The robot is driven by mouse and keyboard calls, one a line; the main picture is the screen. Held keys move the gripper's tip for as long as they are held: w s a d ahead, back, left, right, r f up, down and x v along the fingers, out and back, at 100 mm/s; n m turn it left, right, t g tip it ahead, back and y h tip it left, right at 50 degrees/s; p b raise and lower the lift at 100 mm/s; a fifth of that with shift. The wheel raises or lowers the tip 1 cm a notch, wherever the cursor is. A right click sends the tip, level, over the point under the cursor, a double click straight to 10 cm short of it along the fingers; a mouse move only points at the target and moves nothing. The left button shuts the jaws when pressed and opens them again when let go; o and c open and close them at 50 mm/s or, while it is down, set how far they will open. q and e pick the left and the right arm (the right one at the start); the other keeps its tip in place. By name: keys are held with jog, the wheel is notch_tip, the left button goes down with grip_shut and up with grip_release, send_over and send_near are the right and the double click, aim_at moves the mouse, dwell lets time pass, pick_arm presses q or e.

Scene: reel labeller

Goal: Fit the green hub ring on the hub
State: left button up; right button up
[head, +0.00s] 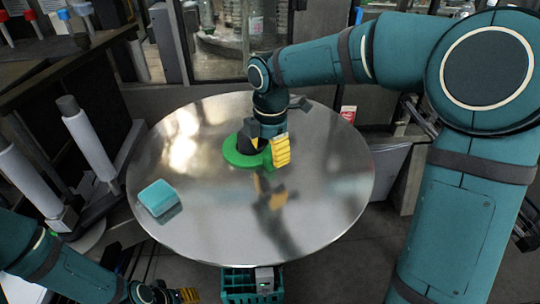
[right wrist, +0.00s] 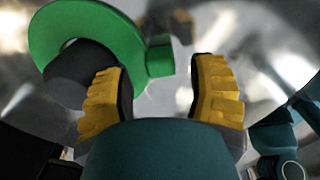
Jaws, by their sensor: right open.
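The green hub ring (head: 236,158) lies low on the round metal table, around the dark hub (head: 245,142). In the right wrist view the ring (right wrist: 98,18) curves around the far side of the dark hub (right wrist: 75,72); its near side is hidden. Its raised green tab (right wrist: 159,58) stands just beyond the gap between my fingers. My right gripper (head: 271,155) is open beside the hub, and its two yellow fingers are apart in the wrist view (right wrist: 160,72). My left gripper (head: 188,296) shows only partly at the bottom edge, and its opening is unclear.
The round metal table (head: 315,215) is mostly clear and shiny. A teal block (head: 158,197) lies near its left edge. White rolls on posts (head: 90,145) stand to the left. A teal crate (head: 238,284) is below the front edge, and a grey bin (head: 388,168) stands to the right.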

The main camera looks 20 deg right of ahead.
notch_tip(320, 180, up, 10)
dwell(0.4)
jog(key=shift+s, duration=0.1)
